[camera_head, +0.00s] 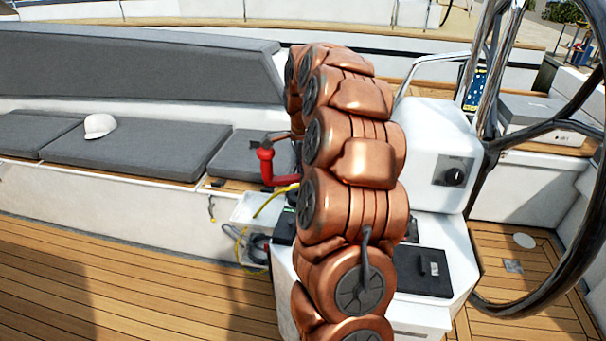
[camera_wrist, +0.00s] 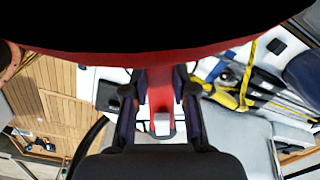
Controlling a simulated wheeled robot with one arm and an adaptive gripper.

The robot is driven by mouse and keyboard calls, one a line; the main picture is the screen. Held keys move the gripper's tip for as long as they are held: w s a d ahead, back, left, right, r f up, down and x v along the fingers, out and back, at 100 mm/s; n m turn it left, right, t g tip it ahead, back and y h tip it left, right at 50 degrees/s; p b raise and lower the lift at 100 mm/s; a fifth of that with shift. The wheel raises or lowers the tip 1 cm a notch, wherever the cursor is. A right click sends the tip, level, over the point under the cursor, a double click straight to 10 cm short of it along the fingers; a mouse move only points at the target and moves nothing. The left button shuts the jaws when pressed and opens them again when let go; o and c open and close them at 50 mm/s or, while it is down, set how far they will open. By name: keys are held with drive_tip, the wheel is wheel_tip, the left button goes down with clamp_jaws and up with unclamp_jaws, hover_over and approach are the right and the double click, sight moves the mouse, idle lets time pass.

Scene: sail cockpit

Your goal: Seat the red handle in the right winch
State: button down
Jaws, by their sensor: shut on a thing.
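The red handle (camera_head: 266,163) shows just left of my copper-coloured arm in the head view, with an upright grip and a lower arm running behind my arm. In the wrist view, my gripper (camera_wrist: 160,104) is shut on the red handle (camera_wrist: 161,92), whose red bar runs between the two dark fingers. A small pale piece shows near the bar's far end; I cannot tell what it is. A large dark shape with a red edge fills the top of the wrist view. My gripper is hidden behind my arm in the head view. I cannot make out the right winch in either view.
A white console (camera_head: 437,150) with a dark knob stands right of my arm, beside a large steering wheel (camera_head: 478,285). Grey bench cushions (camera_head: 135,150) with a white cap (camera_head: 100,126) lie left. A yellow rope (camera_head: 270,202) hangs by an open bin. The teak deck is clear at front left.

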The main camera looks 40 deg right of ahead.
drive_tip(key=c, duration=0.9)
unclamp_jaws()
drive_tip(key=shift+o, duration=0.6)
drive_tip(key=o, duration=0.4)
drive_tip(key=shift+r+p, duration=0.3)
drive_tip(key=shift+r, duration=4.25)
drive_tip(key=shift+a, duration=0.1)
